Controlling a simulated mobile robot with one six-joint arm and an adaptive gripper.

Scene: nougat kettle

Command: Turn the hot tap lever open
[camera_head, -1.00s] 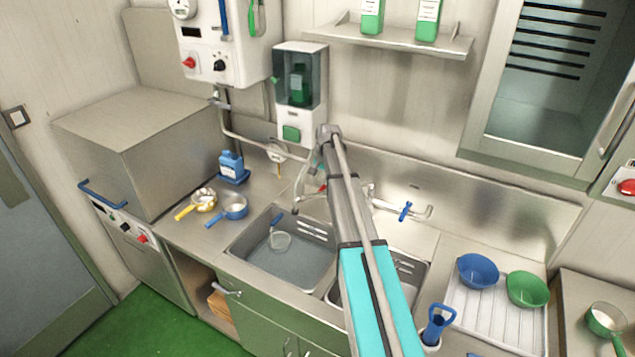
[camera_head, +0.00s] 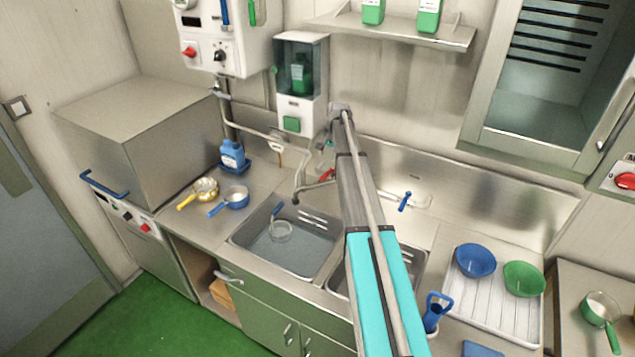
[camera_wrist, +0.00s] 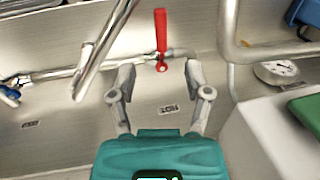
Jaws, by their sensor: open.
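The red tap lever (camera_wrist: 161,35) is in the wrist view, on a metal pipe along the back panel, just beyond my fingertips. A label that appears to read HOT (camera_wrist: 168,110) lies nearby, upside down in this view. My gripper (camera_wrist: 160,70) is open, its two grey fingers on either side of the lever's pivot line, with nothing seen between them. I cannot tell whether they touch the pipe. In the head view the red lever (camera_head: 328,175) shows beside my arm, which hides most of my gripper. The blue tap lever (camera_head: 405,201) is to the right.
A curved metal spout (camera_wrist: 103,45) passes close to my left finger in the wrist view. A soap dispenser (camera_head: 301,85) hangs above the counter. The sink basin (camera_head: 240,240) holds a strainer (camera_head: 280,231). Blue (camera_head: 475,260) and green (camera_head: 523,279) bowls sit at the right.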

